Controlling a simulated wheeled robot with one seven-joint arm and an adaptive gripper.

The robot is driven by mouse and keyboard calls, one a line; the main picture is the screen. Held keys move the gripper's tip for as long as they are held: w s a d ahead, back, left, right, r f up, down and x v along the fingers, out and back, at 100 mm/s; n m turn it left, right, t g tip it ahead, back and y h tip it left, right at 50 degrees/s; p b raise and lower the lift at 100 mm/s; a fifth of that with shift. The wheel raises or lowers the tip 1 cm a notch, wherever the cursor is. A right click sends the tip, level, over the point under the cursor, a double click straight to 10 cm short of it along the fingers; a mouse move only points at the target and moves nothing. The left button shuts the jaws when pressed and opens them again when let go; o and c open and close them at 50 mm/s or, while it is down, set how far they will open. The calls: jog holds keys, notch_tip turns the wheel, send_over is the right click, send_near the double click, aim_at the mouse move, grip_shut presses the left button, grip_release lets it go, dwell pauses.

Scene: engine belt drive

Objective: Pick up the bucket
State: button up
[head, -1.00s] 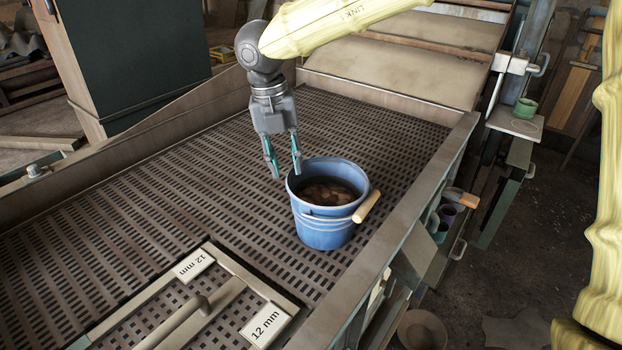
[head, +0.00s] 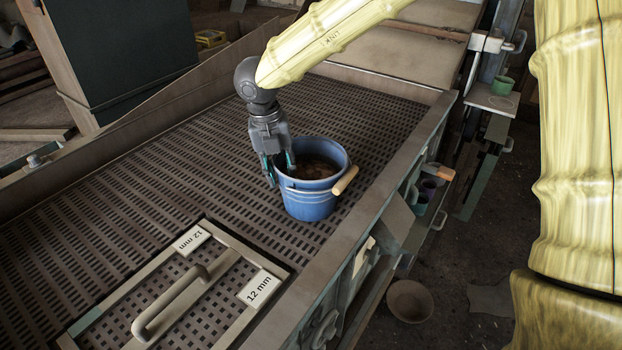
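A blue bucket (head: 309,203) stands upright on the perforated screen deck (head: 130,215). Brown lumpy material shows inside it, and its wooden handle grip (head: 345,180) hangs over the right side of the rim. My gripper (head: 278,172) points down at the bucket's left rim. Its two teal-lined fingers are apart, one in front of or just over the rim and one outside the wall on the left. I cannot tell whether the fingers touch the wall.
A framed panel marked 12 mm (head: 260,289) with a bar handle lies at the front left of the deck. A raised metal edge (head: 385,200) runs along the right. A green cup (head: 502,86) stands on a side shelf. The deck left of the bucket is clear.

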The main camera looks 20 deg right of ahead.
jog(key=w+f, duration=0.1)
jog(key=f, duration=0.1)
jog(key=shift+w+f, duration=0.4)
jog(key=shift+s+r, duration=0.25)
jog(key=shift+s, duration=0.15)
jog(key=shift+s+r, duration=0.1)
jog(key=shift+s, duration=0.1)
jog(key=c, duration=0.4)
jog(key=shift+w, duration=0.1)
grip_shut()
jog(key=shift+w+d, duration=0.1)
